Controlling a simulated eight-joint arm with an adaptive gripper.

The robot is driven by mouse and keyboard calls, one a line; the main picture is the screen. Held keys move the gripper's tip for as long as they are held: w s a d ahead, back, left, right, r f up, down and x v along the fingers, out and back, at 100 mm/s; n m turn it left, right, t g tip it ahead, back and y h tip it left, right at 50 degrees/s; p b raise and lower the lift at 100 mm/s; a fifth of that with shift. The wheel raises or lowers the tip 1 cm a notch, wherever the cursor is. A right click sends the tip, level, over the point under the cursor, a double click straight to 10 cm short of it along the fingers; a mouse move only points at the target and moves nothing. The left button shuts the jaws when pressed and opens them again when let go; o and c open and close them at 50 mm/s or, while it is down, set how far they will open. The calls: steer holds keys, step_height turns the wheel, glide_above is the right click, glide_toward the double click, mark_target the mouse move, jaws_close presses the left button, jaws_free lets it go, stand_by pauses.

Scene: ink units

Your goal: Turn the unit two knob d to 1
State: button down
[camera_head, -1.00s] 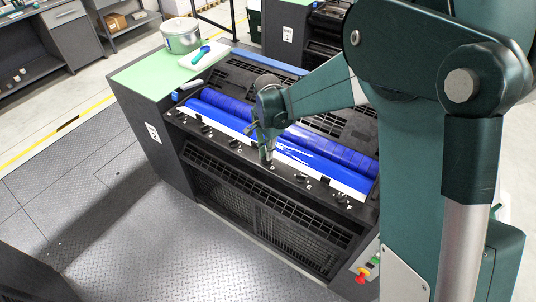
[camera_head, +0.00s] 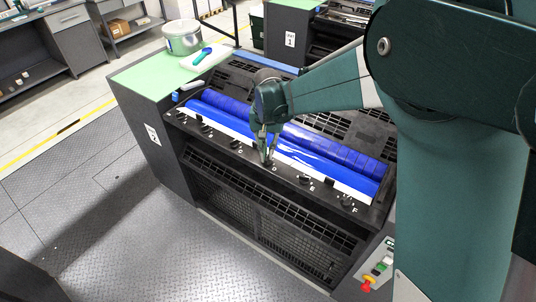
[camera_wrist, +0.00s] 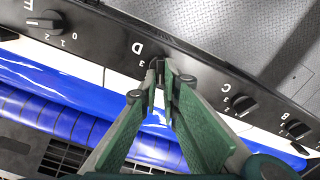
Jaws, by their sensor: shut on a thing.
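Unit two is the dark ink unit with blue rollers; its number plate (camera_head: 152,134) is on the left end panel. A row of black knobs runs along its front ledge. My gripper (camera_head: 266,161) points down at the ledge beside the letter D. In the wrist view my gripper (camera_wrist: 160,75) is shut on knob d (camera_wrist: 157,65), next to the D label (camera_wrist: 137,48). The fingertips cover most of the knob, so its pointer direction is hidden. A digit 3 shows beside it; the other digits are not readable.
Knob E (camera_wrist: 45,21) and knob C (camera_wrist: 243,104) stand on either side along the ledge, with knob B (camera_wrist: 297,130) farther along. The blue roller (camera_head: 300,142) lies just behind the ledge. A red button (camera_head: 368,283) sits at the lower right. Tub (camera_head: 182,38) on top.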

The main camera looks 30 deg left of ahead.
stand_by(0.3)
steer(key=c, duration=2.6)
jaws_free()
steer(key=shift+r, duration=0.15)
step_height(320, 180, up, 12)
steer(key=shift+d, duration=0.1)
